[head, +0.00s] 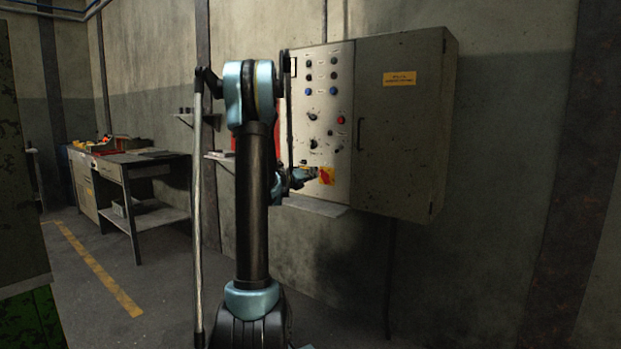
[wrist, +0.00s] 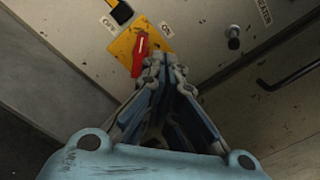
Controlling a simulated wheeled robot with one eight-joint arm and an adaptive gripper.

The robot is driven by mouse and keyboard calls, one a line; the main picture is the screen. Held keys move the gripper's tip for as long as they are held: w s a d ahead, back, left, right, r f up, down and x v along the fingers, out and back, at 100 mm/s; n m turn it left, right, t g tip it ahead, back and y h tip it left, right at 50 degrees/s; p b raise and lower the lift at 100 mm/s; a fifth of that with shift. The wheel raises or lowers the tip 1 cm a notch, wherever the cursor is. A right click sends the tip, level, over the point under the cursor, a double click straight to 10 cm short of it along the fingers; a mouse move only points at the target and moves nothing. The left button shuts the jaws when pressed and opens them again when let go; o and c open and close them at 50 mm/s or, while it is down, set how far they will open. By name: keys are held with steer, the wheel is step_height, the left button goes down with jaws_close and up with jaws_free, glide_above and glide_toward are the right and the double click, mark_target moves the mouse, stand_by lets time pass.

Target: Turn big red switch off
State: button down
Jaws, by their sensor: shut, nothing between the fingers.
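The big red switch (wrist: 139,52) is a red handle on a yellow plate (wrist: 158,40) on the control panel. In the wrist view an "ON" label and an "OFF" label sit at either side of the plate. The switch also shows in the head view (head: 326,176), low on the panel. My gripper (wrist: 152,62) is shut and empty, its fingertips just beside the red handle. Whether they touch it I cannot tell. In the head view my gripper (head: 312,173) is at the left edge of the yellow plate, small and partly hidden by my arm.
The grey cabinet (head: 405,130) with a door handle (head: 359,134) adjoins the panel (head: 341,100) of buttons and knobs. A narrow ledge (head: 315,206) lies below it. A workbench (head: 150,165) stands at the left. The wall right of the cabinet is clear.

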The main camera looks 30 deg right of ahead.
mark_target(321, 172)
steer(key=shift+x, duration=4.1)
steer(key=shift+w+a+f, duration=0.2)
steer(key=shift+w, duration=0.2)
steer(key=shift+w+a+f, duration=0.2)
steer(key=shift+w, duration=0.2)
steer(key=shift+a+f, duration=0.1)
steer(key=shift+a, duration=0.1)
stand_by(0.3)
